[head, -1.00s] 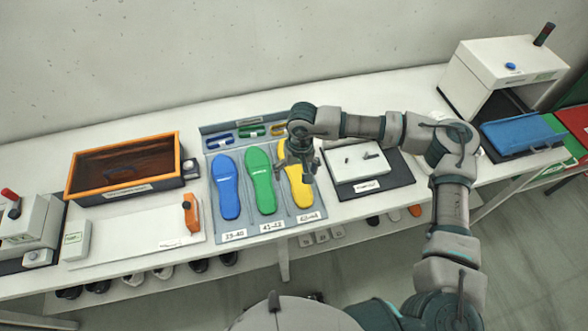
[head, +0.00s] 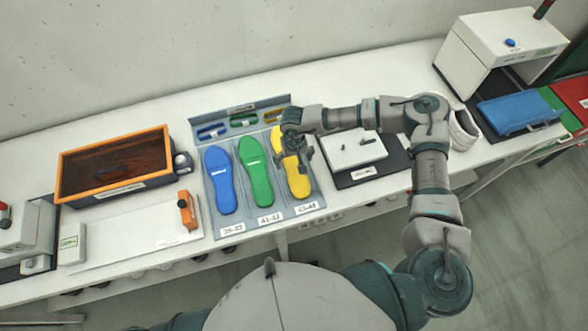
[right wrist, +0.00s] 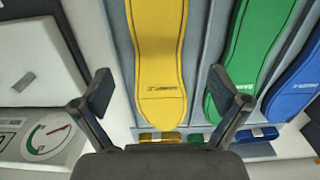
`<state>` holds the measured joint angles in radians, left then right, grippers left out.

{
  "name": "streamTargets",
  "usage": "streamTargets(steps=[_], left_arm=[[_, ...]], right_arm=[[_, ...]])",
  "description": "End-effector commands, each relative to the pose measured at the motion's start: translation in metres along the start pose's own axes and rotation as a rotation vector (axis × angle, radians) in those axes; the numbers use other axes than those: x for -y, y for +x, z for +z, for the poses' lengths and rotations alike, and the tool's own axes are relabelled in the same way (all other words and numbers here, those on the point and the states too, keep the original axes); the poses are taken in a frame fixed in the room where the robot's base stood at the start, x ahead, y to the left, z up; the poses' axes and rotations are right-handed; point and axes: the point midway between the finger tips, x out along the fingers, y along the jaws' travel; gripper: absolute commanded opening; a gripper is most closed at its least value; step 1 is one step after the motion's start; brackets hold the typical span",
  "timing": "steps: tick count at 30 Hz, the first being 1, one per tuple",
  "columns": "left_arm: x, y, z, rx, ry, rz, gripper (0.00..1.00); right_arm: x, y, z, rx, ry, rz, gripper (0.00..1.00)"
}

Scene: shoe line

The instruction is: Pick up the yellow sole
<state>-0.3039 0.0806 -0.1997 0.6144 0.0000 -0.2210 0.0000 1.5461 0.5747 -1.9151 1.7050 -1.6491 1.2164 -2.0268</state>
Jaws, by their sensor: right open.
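The yellow sole (head: 298,182) lies flat in the right slot of the grey tray (head: 230,230), beside the green sole (head: 257,172) and the blue sole (head: 220,180). My right gripper (head: 297,160) is over the upper part of the yellow sole and hides some of it. In the right wrist view the yellow sole (right wrist: 160,60) runs between the two spread, empty fingers of my right gripper (right wrist: 158,95). The fingers look apart from the sole. My left gripper is not in view.
An orange-rimmed box (head: 60,182) stands at the left, with a white board (head: 130,240) in front. A white device on a dark mat (head: 372,178) is right of the tray. A blue case (head: 520,113) and a white shoe (head: 463,130) are farther right.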

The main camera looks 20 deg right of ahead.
Motion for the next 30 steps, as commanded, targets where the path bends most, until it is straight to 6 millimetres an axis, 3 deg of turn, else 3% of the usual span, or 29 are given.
streamTargets(steps=[5, 12, 20, 23, 29, 30], left_arm=[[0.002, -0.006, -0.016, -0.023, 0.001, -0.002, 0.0], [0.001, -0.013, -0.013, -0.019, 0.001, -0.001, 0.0], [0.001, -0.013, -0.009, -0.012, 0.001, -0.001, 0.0], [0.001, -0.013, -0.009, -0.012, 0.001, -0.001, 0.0], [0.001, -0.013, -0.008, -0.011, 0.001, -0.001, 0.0], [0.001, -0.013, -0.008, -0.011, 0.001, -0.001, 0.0]], right_arm=[[-0.001, 0.015, 0.001, 0.002, 0.0, 0.002, 0.98], [-0.001, 0.05, 0.0, 0.0, 0.001, 0.001, 0.98], [-0.001, 0.055, 0.0, -0.001, 0.001, 0.001, 0.98], [-0.002, 0.055, 0.0, -0.001, 0.001, 0.001, 0.78], [-0.002, 0.055, 0.0, 0.0, 0.001, 0.001, 0.28], [-0.001, 0.055, 0.0, -0.001, 0.001, 0.001, 0.24]])
